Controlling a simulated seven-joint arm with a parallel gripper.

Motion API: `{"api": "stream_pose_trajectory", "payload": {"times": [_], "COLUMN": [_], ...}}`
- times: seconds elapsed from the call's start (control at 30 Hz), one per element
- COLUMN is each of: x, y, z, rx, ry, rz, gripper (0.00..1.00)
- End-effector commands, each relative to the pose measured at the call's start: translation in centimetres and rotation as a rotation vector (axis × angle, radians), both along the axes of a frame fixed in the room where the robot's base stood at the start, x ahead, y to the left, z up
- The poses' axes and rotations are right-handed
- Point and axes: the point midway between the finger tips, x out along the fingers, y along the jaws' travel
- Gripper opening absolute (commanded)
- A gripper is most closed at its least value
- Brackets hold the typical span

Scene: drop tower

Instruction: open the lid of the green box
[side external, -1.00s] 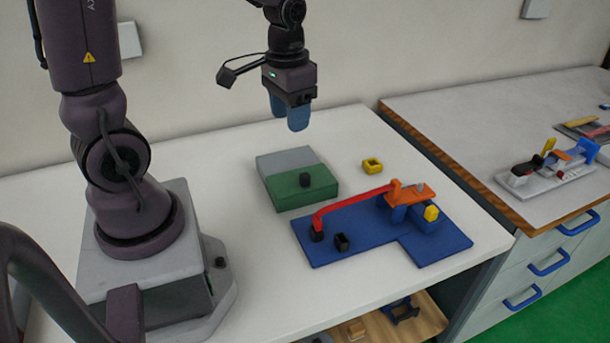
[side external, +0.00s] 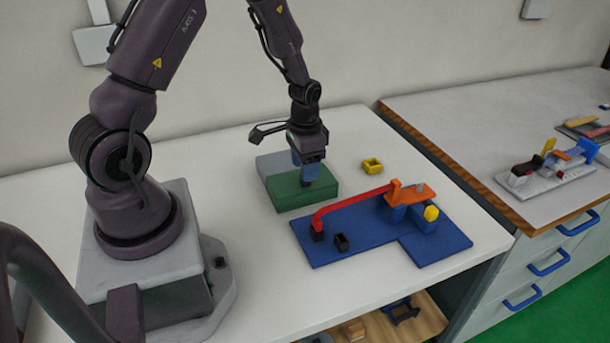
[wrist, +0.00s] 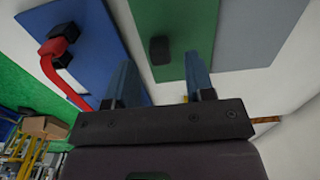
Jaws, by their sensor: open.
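The green box (side external: 298,196) sits on the white table, with a flat green top beside a grey section (side external: 285,162). Its black knob (wrist: 160,50) stands on the green top in the wrist view; in the side view my fingers hide it. My gripper (side external: 309,180) points down, low over the green top, with its blue fingers at the knob's place. In the wrist view my gripper (wrist: 160,62) is open, one finger to each side of the knob in the picture. Whether the fingers touch the knob or the top cannot be told.
A blue base plate (side external: 345,245) in front of the box carries a red bar (side external: 350,204), an orange part (side external: 412,190) and black blocks. A yellow square ring (side external: 372,166) lies behind the plate. Bare table lies left of the box.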

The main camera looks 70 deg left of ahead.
Motion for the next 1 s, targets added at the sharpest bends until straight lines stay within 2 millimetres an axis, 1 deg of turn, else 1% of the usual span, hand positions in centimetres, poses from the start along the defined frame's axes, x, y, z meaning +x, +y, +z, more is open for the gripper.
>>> {"api": "stream_pose_trajectory", "payload": {"times": [0.03, 0.1, 0.2, 0.33, 0.57, 0.6, 0.67, 0.7, 0.8, 0.93, 1.0], "x": [-0.1, -0.1, 0.0, 0.0, 0.0, 0.0, 0.0, 0.0, 0.0, 0.0, 0.0], "y": [-0.1, 0.0, 0.0, 0.0, 0.0, 0.0, 0.0, 0.0, 0.0, 0.1, 0.6], "z": [-0.9, -1.8, -2.7, -3.2, -3.2, -3.2, -3.2, -3.2, -3.2, -3.2, -3.2], "rx": [-0.002, -0.001, 0.0, 0.001, 0.001, 0.001, 0.001, 0.001, 0.001, 0.001, 0.001], "ry": [0.005, 0.004, 0.002, 0.0, -0.001, -0.001, -0.001, -0.001, 0.0, 0.0, 0.0], "rz": [0.0, -0.001, 0.0, 0.0, 0.0, 0.001, 0.001, 0.001, 0.001, 0.001, 0.004], "gripper": [0.49, 0.49, 0.49, 0.49, 0.49, 0.44, 0.31, 0.21, 0.0, 0.0, 0.0]}}
